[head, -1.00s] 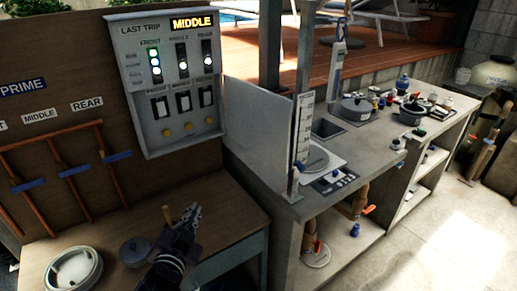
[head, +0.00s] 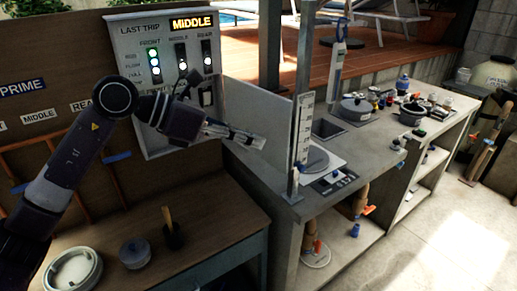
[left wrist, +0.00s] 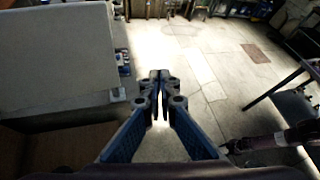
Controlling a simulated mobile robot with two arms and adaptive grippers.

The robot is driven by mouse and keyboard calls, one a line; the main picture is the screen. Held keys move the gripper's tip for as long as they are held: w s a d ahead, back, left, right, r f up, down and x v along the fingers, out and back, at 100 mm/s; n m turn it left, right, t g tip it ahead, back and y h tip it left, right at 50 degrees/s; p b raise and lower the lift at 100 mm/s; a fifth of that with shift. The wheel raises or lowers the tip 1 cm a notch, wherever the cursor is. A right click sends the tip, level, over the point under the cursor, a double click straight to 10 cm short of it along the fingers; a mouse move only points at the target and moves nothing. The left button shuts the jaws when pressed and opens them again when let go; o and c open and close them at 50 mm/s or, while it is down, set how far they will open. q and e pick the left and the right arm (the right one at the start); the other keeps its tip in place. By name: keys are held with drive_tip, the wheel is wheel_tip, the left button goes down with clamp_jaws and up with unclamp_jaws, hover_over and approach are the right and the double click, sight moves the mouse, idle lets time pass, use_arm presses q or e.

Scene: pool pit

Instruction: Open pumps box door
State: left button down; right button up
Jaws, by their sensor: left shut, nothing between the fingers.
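The grey pumps box (head: 130,42) hangs on the brown board at the left of the head view. Its front shows a lit "MIDDLE" sign, labels and lights; my left arm hides much of its lower part. A plain grey panel (head: 255,105) stands to the right of the box; I cannot tell whether it is joined to it. My left gripper (head: 262,142) is shut and empty, pointing right in front of that panel. In the left wrist view, its fingertips (left wrist: 160,76) meet, and a pale grey panel (left wrist: 55,50) fills the upper left.
A wooden table (head: 205,205) below holds a round white dish (head: 72,272), a small lidded pot (head: 134,252) and a wooden-handled tool (head: 172,236). A grey counter (head: 335,200) with an upright post stands to the right. Open floor (head: 440,240) lies farther right.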

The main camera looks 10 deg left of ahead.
use_arm(q)
drive_tip(key=w+a+y, duration=0.2)
drive_tip(key=a+y, duration=0.2)
drive_tip(key=a, duration=0.5)
drive_tip(key=w+d+r+p+x, duration=0.1)
drive_tip(key=p+x, duration=0.4)
drive_tip(key=x, duration=0.8)
drive_tip(key=shift+w+d+r+t, duration=0.3)
drive_tip(key=shift+w+d, duration=0.05)
drive_tip(key=shift+d, duration=0.15)
